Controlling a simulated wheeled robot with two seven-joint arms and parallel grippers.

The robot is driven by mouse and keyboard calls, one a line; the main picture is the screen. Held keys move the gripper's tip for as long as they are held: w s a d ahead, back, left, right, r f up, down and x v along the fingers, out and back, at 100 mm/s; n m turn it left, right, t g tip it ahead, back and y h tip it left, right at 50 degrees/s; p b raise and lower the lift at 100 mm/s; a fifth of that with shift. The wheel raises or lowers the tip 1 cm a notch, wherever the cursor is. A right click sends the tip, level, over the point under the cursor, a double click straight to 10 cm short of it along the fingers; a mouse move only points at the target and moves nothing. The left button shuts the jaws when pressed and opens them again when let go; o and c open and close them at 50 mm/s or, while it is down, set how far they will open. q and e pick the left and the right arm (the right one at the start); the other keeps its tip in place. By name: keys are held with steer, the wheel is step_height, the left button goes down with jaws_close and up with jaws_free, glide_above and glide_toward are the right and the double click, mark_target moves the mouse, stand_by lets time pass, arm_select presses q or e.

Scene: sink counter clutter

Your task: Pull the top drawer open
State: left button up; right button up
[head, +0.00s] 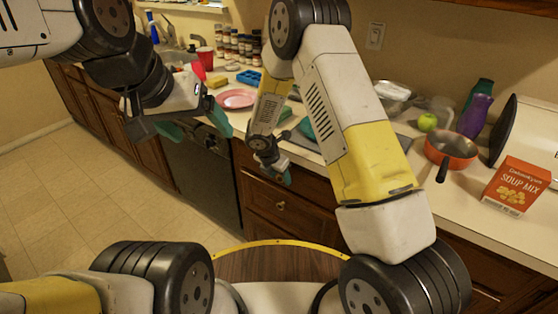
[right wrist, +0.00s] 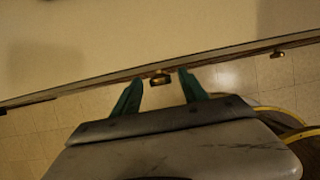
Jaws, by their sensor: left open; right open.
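The top drawer (head: 243,158) is a dark wooden front just under the counter, right of the dishwasher; it looks shut, and my right arm hides much of it. My right gripper (head: 272,176) is in front of it. In the right wrist view, the right gripper (right wrist: 158,92) is open, with a brass knob (right wrist: 160,77) below the counter edge, seen between and just beyond its teal fingertips. Contact is not visible. My left gripper (head: 182,130) is open and empty, in front of the dishwasher, away from the drawer.
A lower drawer with a round knob (head: 280,205) is beneath. The dishwasher (head: 205,175) stands to the left. The counter holds a pink plate (head: 237,98), an orange pan (head: 451,150) and a soup mix box (head: 516,187). The tiled floor (head: 80,190) at left is clear.

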steer(key=shift+c, duration=0.4)
jaws_close()
stand_by(0.9)
